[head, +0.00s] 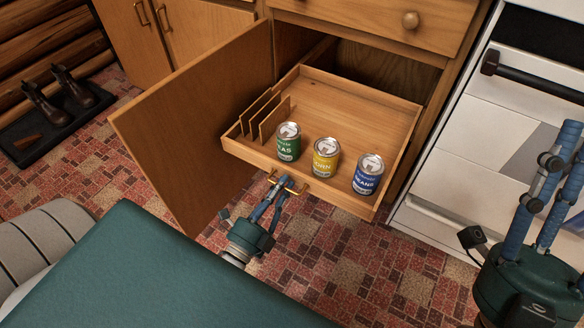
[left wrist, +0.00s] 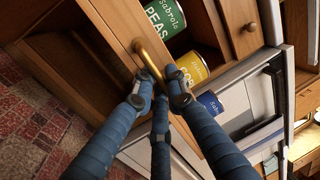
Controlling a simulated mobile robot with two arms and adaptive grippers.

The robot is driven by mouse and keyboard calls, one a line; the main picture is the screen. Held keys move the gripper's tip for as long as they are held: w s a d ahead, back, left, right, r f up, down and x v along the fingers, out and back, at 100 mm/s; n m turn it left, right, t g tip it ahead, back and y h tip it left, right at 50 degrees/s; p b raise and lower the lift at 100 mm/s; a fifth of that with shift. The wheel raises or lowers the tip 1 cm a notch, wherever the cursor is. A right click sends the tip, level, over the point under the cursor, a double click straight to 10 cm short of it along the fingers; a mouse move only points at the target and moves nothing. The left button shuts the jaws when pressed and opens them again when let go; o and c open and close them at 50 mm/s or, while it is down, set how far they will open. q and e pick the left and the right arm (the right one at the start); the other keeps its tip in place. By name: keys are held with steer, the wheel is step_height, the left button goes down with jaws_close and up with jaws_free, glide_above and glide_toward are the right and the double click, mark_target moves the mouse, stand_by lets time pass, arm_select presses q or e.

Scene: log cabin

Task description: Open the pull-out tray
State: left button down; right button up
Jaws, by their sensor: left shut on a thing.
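The wooden pull-out tray (head: 351,112) sticks well out of the lower cabinet in the head view. It carries a green peas can (head: 288,142), a yellow corn can (head: 326,157) and a blue beans can (head: 367,174) near its front, with upright wooden dividers (head: 268,113) at its left. My left gripper (head: 278,187) is shut on the brass handle on the tray's front. In the left wrist view its blue fingers close around the handle (left wrist: 147,57). My right gripper (head: 562,150) is at the right edge, apart from the tray, its fingers partly cut off.
The cabinet door (head: 195,135) stands open left of the tray. A white oven (head: 505,130) with a dark handle is at the right. A drawer with a round knob (head: 410,20) is above. Boots (head: 58,98) stand on a mat at far left. Tiled floor (head: 350,260) in front is clear.

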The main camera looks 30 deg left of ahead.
arm_select(q)
steer(key=shift+s+r, duration=0.15)
steer(key=shift+s, duration=1.1)
arm_select(e)
steer(key=shift+w+a+f+g+h, duration=0.2)
steer(key=shift+w+f+g, duration=0.35)
steer(key=shift+w, duration=0.35)
steer(key=shift+w+a+f+g+h, duration=0.15)
steer(key=shift+w+f+g, duration=0.4)
steer(key=shift+w, duration=0.3)
arm_select(q)
steer(key=c, duration=1.9)
jaws_free()
steer(key=shift+o, duration=0.2)
steer(key=s+f, duration=0.2)
steer(key=s, duration=0.9)
steer(key=shift+s+a+f, duration=0.2)
steer(key=shift+s+f, duration=0.05)
steer(key=shift+s, duration=0.15)
steer(key=shift+w, duration=0.1)
